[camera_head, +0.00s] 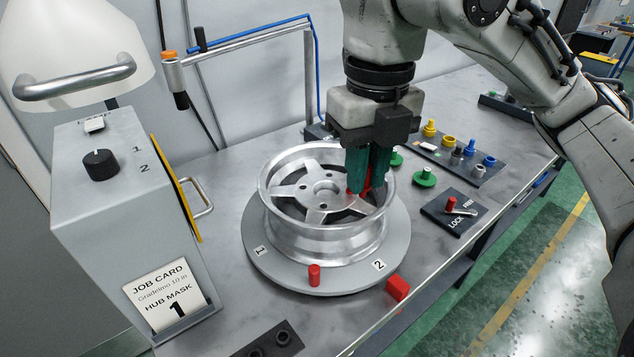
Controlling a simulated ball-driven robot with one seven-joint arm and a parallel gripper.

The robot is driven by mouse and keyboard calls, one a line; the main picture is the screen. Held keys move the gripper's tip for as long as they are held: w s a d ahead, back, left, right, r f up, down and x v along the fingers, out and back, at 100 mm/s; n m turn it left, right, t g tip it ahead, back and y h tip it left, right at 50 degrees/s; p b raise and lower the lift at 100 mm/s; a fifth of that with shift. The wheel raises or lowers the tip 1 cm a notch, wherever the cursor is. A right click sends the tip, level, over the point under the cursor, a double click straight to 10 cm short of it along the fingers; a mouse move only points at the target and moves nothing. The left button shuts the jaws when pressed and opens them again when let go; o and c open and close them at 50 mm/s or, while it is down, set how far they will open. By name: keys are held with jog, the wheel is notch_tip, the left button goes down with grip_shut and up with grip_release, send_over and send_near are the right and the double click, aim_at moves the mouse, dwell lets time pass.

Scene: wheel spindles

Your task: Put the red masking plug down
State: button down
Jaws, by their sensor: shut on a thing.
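My gripper (367,188) has green fingers and is over the right side of the silver wheel (322,241). It is shut on the red masking plug (366,180), which shows only as slivers of red between and beside the fingers. The fingertips are at the wheel's face, among the spokes right of the hub. I cannot tell whether the plug touches the wheel. The wheel lies face up on a round grey turntable (257,265) marked 1 and 2.
A red cylinder (314,275) stands on the turntable's front rim. A red block (397,288) is at its front right. A lock lever plate (437,213) and a tray of coloured plugs (490,177) lie to the right. A control box (130,215) with a job card stands left.

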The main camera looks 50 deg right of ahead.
jog(key=w+d+f+p, duration=0.2)
jog(key=w, duration=0.1)
jog(key=w+d+f+p, duration=0.2)
jog(key=w+f, duration=0.1)
jog(key=w, duration=0.1)
jog(key=w+d+f+p, duration=0.2)
jog(key=w+f, duration=0.1)
jog(key=shift+w+d+f+p, duration=0.1)
jog(key=shift+w+f+p, duration=0.1)
jog(key=shift+p, duration=0.15)
jog(key=f, duration=0.4)
jog(key=shift+w+d+f+p, duration=0.15)
jog(key=shift+w+d+p, duration=0.15)
jog(key=shift+w+p, duration=0.1)
jog(key=shift+f+b, duration=0.35)
jog(key=shift+f, duration=0.1)
jog(key=shift+f, duration=0.2)
